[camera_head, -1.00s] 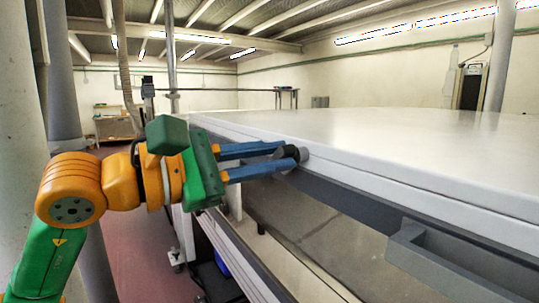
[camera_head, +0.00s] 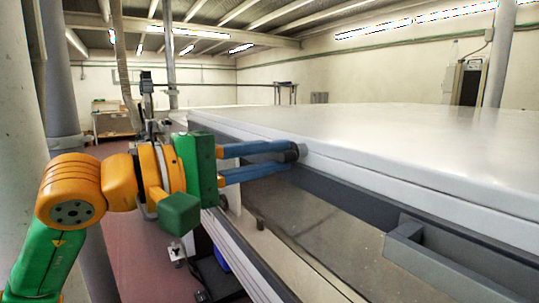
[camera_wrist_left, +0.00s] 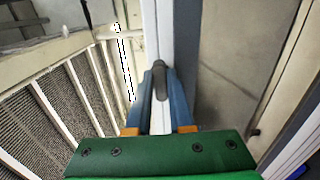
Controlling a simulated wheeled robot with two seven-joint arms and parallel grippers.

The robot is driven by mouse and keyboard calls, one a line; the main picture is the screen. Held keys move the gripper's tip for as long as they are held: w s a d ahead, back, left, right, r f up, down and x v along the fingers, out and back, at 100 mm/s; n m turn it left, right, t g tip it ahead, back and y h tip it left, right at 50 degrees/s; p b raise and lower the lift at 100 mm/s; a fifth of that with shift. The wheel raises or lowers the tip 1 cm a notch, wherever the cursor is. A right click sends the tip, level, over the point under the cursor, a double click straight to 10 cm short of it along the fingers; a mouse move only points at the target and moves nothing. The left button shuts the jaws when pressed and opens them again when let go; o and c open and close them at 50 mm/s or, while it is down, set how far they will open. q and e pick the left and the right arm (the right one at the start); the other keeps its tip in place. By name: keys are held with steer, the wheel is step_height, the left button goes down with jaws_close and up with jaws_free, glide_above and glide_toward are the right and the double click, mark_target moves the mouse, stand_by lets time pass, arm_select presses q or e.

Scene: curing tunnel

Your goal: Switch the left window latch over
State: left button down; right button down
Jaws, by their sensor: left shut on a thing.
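The left window latch (camera_head: 294,150) is a small dark piece at the near left corner of the white cabinet, just under its top edge. My left gripper (camera_head: 285,158) reaches it from the left, with its blue fingers on either side of it, shut on it. The fingers hide much of the latch. In the left wrist view the dark grey, rounded latch (camera_wrist_left: 160,77) shows between the tips of the two blue fingers (camera_wrist_left: 160,95), against a white strip. My right gripper is not in view.
The white cabinet top (camera_head: 400,135) spreads to the right. A grey bracket-like handle (camera_head: 403,243) juts out from the dark frame at lower right. A glass-like panel (camera_head: 310,222) lies below the frame. A grey post (camera_head: 60,80) stands at the left.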

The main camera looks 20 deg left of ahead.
arm_select(q)
steer(key=shift+m, duration=0.3)
steer(key=c, duration=0.8)
jaws_free()
steer(key=shift+w, duration=0.1)
steer(key=b+v, duration=0.2)
steer(key=v, duration=0.5)
